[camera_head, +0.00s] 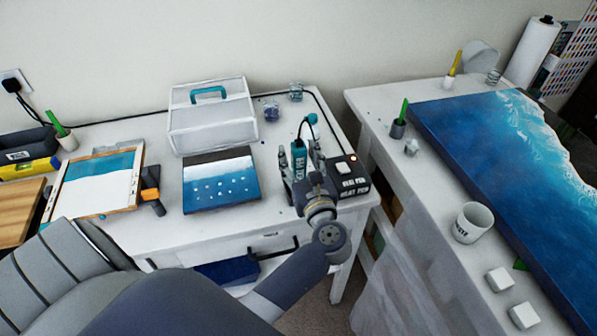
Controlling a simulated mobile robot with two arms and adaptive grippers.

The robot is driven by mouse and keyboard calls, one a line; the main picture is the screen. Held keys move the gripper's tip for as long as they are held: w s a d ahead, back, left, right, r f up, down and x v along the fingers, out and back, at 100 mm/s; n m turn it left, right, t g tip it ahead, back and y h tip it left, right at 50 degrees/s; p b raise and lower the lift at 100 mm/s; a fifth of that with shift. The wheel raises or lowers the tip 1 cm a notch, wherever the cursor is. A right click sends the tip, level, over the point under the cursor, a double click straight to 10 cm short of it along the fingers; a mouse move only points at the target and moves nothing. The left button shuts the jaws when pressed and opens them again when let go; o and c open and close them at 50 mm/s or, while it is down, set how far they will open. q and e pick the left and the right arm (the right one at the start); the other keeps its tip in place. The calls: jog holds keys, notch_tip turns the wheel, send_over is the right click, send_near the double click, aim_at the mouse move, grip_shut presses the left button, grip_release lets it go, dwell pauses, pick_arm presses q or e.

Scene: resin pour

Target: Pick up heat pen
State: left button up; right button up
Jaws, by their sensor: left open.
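The heat pen (299,158), dark with a teal band, stands near the right end of the white desk. A black cord rises from its top. My left gripper (300,163) is open, with its fingers on either side of the pen; I cannot tell whether they touch it. The black heat pen base (345,177), with a red light and white lettering, sits just right of the gripper. The gripper hides the pen's lower part. My right gripper is not in view.
A white case with a teal handle (212,115) and a blue panel (220,181) lie left of the gripper. Small jars (271,111) stand behind. A second table at right holds a blue resin board (500,170) and a white mug (472,222). A gap separates the tables.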

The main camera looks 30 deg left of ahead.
pick_arm(q)
jog(key=shift+w+a, duration=0.2)
jog(key=shift+w, duration=0.05)
jog(key=shift+s+d, duration=0.1)
jog(key=shift+c, duration=1.1)
jog(key=c, duration=0.9)
